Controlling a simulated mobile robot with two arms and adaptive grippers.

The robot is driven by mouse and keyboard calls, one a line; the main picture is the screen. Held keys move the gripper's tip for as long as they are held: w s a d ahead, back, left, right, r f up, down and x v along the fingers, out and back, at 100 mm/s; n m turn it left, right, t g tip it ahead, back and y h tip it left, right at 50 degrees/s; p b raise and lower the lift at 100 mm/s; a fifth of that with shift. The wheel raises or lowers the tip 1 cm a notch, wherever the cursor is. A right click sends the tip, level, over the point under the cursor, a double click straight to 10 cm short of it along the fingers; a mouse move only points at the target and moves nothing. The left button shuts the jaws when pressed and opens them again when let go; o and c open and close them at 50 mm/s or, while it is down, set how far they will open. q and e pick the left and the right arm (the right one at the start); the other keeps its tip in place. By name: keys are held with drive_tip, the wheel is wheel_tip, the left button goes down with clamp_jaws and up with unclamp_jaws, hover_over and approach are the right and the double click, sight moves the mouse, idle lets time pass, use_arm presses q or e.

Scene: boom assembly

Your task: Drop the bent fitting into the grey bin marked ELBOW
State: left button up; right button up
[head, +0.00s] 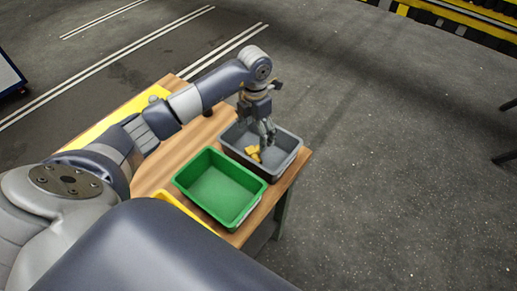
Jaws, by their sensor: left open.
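The grey bin (291,158) stands on the wooden table at its right end. No ELBOW marking can be read from here. A small yellow piece (253,153), which looks like the bent fitting, shows inside the grey bin toward its left side; its exact shape is too small to tell. My left gripper (266,142) points down over and into the grey bin, open, just right of the yellow piece. It partly hides the bin's inside. I cannot tell whether a finger touches the piece. My right gripper is not in view.
An empty green bin (216,188) stands beside the grey bin, nearer to me. The wooden table (157,180) has yellow strips along its edges. Open grey floor lies to the right. A yellow and black barrier (455,15) is at the far top right.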

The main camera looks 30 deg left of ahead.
use_arm(q)
wheel_tip(320, 180, up, 10)
drive_tip(key=shift+r, duration=0.15)
idle(0.6)
